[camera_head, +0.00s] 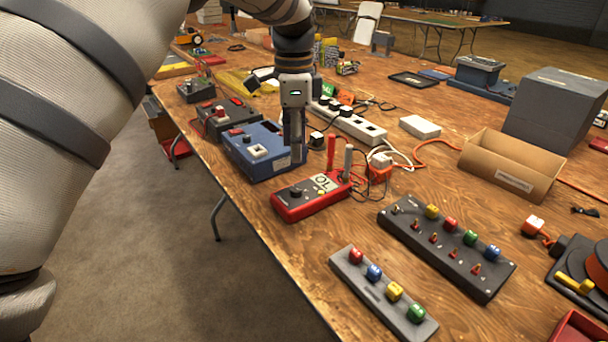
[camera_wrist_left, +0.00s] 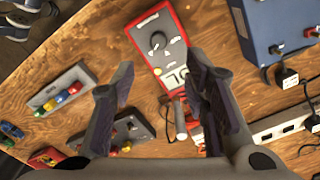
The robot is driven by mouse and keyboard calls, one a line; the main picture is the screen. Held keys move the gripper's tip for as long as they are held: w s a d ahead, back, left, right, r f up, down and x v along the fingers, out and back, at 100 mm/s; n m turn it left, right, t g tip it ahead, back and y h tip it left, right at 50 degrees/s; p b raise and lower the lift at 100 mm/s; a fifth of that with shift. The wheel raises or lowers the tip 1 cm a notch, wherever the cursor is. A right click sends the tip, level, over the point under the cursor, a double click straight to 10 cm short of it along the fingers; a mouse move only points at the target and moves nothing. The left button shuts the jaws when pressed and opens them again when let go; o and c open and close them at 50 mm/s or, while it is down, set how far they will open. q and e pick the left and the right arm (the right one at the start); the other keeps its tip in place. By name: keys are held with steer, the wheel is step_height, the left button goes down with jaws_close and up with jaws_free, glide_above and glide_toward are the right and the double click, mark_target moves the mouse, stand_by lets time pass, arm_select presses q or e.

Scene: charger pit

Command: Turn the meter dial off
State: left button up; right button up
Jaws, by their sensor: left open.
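The red meter (camera_head: 308,197) lies on the wooden table near its left edge, with a small screen and a dark round dial (camera_head: 296,192) on its grey face. A red and a grey probe stand at its far end. In the left wrist view the meter (camera_wrist_left: 174,75) is at the top centre, and its dial (camera_wrist_left: 157,41) shows clearly, with a light mark on it. My left gripper (camera_head: 297,158) points down above the table, beyond the meter. In the wrist view its fingers (camera_wrist_left: 163,78) are spread and empty, and the dial lies beyond them, untouched. My right gripper is out of view.
A blue box (camera_head: 262,151) stands close to the left of the meter. A white power strip (camera_head: 352,124) lies behind. Two panels with coloured plugs or knobs, the larger dark (camera_head: 447,249) and the smaller grey (camera_head: 350,272), lie nearer. An open cardboard box (camera_head: 511,165) is at right.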

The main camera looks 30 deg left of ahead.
mark_target(296, 189)
arm_select(q)
step_height(296, 189, down, 10)
steer(key=shift+s+f, duration=0.1)
steer(key=shift+c, duration=0.3)
jaws_close()
